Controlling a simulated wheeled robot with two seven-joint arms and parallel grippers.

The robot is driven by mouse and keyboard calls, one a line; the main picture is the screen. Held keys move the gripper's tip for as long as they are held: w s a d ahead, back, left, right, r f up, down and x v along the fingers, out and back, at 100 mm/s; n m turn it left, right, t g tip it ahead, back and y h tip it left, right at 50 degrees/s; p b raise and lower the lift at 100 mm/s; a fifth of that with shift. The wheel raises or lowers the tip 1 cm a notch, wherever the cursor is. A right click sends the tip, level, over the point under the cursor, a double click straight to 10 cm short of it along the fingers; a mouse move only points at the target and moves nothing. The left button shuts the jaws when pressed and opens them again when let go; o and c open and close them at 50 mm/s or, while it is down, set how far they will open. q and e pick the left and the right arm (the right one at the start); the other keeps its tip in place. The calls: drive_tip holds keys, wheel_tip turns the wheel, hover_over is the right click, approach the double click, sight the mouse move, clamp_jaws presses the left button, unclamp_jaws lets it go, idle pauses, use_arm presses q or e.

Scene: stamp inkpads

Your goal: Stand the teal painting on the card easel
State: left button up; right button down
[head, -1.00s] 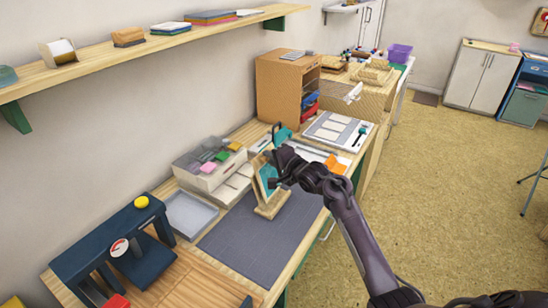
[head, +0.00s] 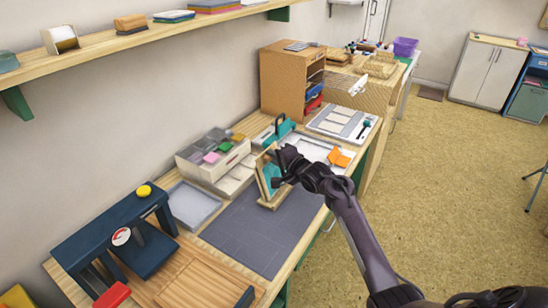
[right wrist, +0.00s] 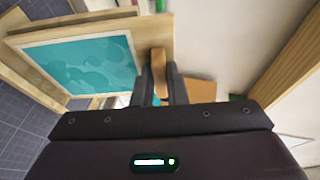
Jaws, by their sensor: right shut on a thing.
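The teal painting (head: 271,174) has a pale border and leans near upright on the wooden card easel (head: 268,203), which stands at the back right of the dark grey mat. In the right wrist view the painting (right wrist: 80,68) lies in front of the easel's tan back board (right wrist: 95,28). My right gripper (head: 281,170) is at the painting's right side. Its fingers (right wrist: 161,78) are shut on a small brown wooden piece at the painting's edge, which looks like part of the painting. Whether the painting's lower edge fully rests on the easel's ledge is hard to tell. My left gripper is out of view.
The grey mat (head: 255,235) is clear in front of the easel. A grey drawer box with coloured inkpads (head: 205,178) and a shallow grey tray (head: 190,205) stand behind it. A dark blue press (head: 110,240) is at the lower left. An orange piece (head: 339,158) lies right of my gripper.

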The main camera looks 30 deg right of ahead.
drive_tip(key=shift+f, duration=0.35)
idle(0.4)
drive_tip(key=c, duration=1.4)
unclamp_jaws()
drive_tip(key=shift+o, duration=0.2)
drive_tip(key=v, duration=0.8)
drive_tip(key=shift+w, duration=0.1)
